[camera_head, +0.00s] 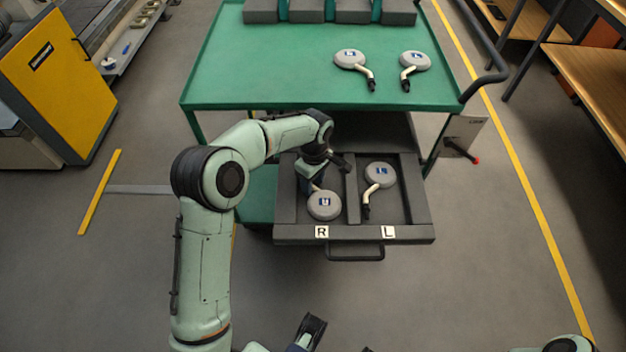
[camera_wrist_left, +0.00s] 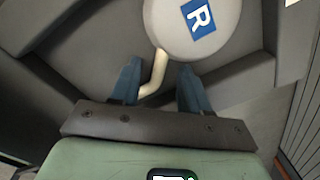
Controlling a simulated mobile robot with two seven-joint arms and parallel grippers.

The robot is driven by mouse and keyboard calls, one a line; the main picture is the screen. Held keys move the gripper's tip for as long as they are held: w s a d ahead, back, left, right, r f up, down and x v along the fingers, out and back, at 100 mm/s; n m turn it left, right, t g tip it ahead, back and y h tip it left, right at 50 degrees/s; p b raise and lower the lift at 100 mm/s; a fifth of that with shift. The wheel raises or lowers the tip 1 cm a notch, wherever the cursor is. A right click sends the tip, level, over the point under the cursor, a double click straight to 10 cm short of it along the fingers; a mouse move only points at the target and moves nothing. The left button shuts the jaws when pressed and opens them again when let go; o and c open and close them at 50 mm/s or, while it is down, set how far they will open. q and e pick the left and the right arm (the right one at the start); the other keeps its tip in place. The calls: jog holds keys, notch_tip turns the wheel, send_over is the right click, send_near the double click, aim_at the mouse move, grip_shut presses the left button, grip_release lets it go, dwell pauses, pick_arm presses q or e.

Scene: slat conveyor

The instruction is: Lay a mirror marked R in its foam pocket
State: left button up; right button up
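A round grey mirror with a blue label (camera_head: 324,205) lies in the left pocket of the dark foam drawer (camera_head: 354,236), above the R tag. In the left wrist view its label reads R on the disc (camera_wrist_left: 180,30), and its cream stem (camera_wrist_left: 157,72) runs between my fingers. My left gripper (camera_head: 312,182) reaches down into that pocket. In the wrist view its blue fingers (camera_wrist_left: 160,88) stand apart, with gaps around the stem. Another mirror (camera_head: 380,174) lies in the right pocket above the L tag. What seems my right gripper shows only partly at the bottom edge.
Two more mirrors lie on the green cart top (camera_head: 270,60), one left (camera_head: 342,57) and one right (camera_head: 420,62); their labels are too small to read. Grey blocks (camera_head: 352,12) line the cart's back edge. A drawer handle (camera_head: 355,256) juts forward over clear floor.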

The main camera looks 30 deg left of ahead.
pick_arm(q)
notch_tip(320, 180, up, 13)
jog(key=p, duration=0.2)
jog(key=shift+w+r, duration=0.2)
jog(key=shift+w, duration=0.2)
